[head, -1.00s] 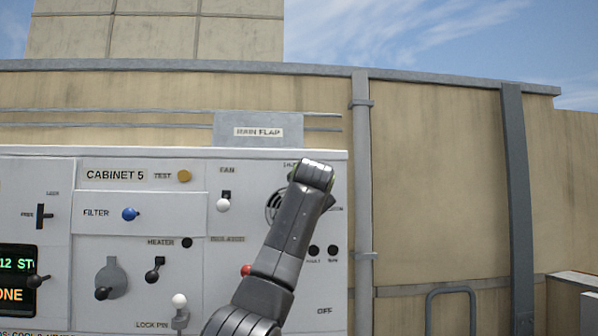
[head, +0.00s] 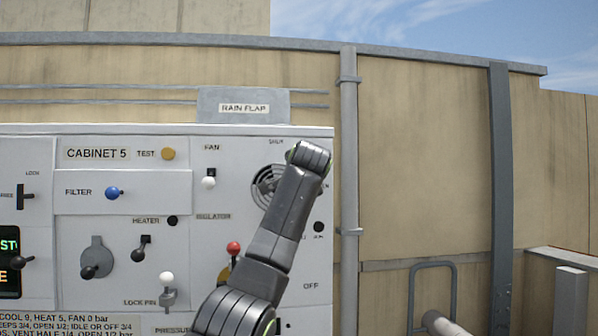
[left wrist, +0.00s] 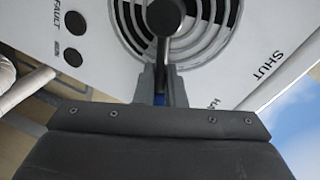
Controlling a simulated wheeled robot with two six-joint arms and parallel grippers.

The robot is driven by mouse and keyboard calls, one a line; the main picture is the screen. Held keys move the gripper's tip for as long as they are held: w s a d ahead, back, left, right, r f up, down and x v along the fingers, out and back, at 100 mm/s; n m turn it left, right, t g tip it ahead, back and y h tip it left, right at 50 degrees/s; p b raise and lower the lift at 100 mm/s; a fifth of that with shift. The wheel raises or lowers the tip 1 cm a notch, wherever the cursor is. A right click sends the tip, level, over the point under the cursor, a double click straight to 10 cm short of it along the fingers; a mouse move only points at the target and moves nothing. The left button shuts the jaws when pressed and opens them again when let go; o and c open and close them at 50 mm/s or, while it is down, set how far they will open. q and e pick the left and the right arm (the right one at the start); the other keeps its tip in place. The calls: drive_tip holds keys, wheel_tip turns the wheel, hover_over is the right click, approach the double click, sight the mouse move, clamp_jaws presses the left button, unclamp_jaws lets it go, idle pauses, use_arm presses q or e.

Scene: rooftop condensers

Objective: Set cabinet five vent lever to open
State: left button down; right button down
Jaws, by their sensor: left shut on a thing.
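The vent lever (left wrist: 165,55) is a dark pivot knob with a slim grey arm over a round slotted vent (left wrist: 212,30), also seen in the head view (head: 264,187). My left gripper (left wrist: 160,88) is shut on the lever's outer end; a bit of blue shows between the fingers. The lever lies near a partly hidden label starting "HA", turned away from the SHUT label (left wrist: 270,66). In the head view my left wrist covers the gripper, the lever and part of the vent. My right gripper is not in view.
The Cabinet 5 panel (head: 215,143) carries other controls left of the vent: a red-knobbed lever (head: 234,248), white fan switch (head: 209,177), blue filter knob (head: 113,192) and lock pin (head: 167,285). A vertical pipe (head: 349,190) stands just right of the panel.

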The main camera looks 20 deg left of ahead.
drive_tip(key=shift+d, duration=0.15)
use_arm(q)
drive_tip(key=c, duration=1.8)
unclamp_jaws()
drive_tip(key=shift+o, duration=1)
drive_tip(key=shift+w+d, duration=0.15)
drive_tip(key=shift+d, duration=0.1)
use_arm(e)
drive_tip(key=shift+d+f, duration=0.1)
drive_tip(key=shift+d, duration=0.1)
use_arm(q)
drive_tip(key=shift+a, duration=0.15)
drive_tip(key=shift+s, duration=0.25)
